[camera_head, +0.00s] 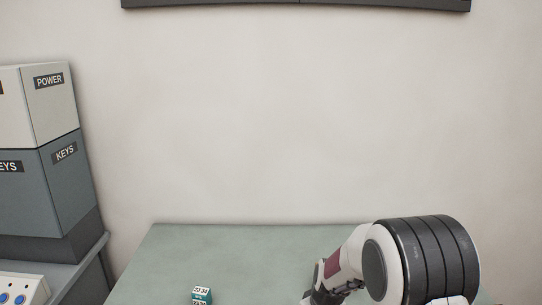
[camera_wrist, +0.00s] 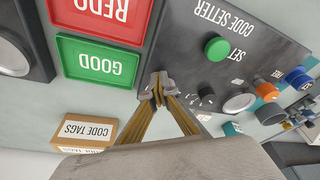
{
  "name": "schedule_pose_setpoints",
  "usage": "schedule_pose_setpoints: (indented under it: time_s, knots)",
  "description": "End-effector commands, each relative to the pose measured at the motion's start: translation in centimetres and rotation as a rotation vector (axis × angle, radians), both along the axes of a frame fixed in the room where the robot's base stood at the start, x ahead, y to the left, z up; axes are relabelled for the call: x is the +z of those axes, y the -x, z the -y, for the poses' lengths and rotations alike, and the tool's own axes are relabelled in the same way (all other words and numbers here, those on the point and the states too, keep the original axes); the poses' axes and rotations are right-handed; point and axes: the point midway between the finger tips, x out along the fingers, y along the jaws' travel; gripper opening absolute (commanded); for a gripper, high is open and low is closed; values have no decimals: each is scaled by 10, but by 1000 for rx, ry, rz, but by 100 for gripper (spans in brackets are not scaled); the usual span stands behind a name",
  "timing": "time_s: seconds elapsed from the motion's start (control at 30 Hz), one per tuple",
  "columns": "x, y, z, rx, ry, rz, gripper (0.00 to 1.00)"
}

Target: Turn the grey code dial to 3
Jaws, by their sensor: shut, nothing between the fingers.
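The dark code setter panel (camera_wrist: 235,30) fills the upper middle of the wrist view, its lettering upside down. A round pale grey knob (camera_wrist: 240,102), which looks like the code dial, sits near its lower edge. Small white marks show on the panel left of the knob; I cannot read its setting. A green SET button (camera_wrist: 217,49) is above. My gripper (camera_wrist: 159,88) is shut and empty, its tips left of the marks and apart from the knob in the picture. In the head view only my arm and part of the gripper (camera_head: 322,293) show; the panel is out of view.
A green GOOD tray (camera_wrist: 97,60), a red REDO tray (camera_wrist: 100,15) and a CODE TAGS box (camera_wrist: 88,132) lie left of the gripper. Orange (camera_wrist: 267,91) and blue (camera_wrist: 298,77) knobs are right. A teal cube (camera_head: 202,295) stands on the green table (camera_head: 240,245).

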Motion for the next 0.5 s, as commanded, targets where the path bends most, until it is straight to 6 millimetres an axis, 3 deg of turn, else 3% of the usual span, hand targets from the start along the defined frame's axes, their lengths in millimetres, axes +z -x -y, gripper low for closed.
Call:
schedule_pose_setpoints:
  time_s: [0.5]
  knots:
    - [1, 3, -6, 0, 0, 4, 0]
